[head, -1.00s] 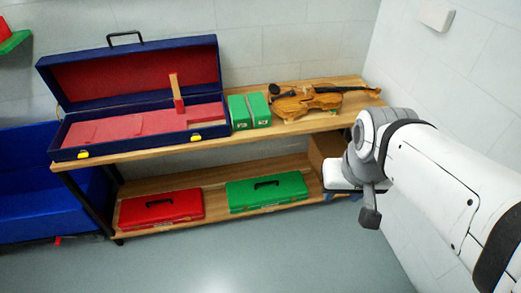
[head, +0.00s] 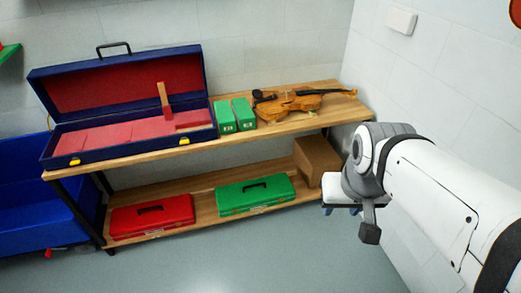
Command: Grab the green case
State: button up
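The green case (head: 238,200) lies flat and closed on the lower shelf, right of the middle, with a black handle (head: 253,185) on top. My arm comes in from the right of the head view. The end of my arm with my gripper (head: 345,211) is to the right of the green case and apart from it. Only small blue tips show below a white part, so whether the gripper is open or shut is not clear.
A red case (head: 130,220) lies left of the green case. A brown box (head: 316,158) stands to its right. The upper shelf (head: 290,125) holds an open blue violin case (head: 50,88), two small green boxes (head: 226,117) and a violin (head: 295,102). The floor (head: 270,260) in front is clear.

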aim_at(255, 194)
jog(key=i, duration=0.85)
jog(key=u, duration=0.05)
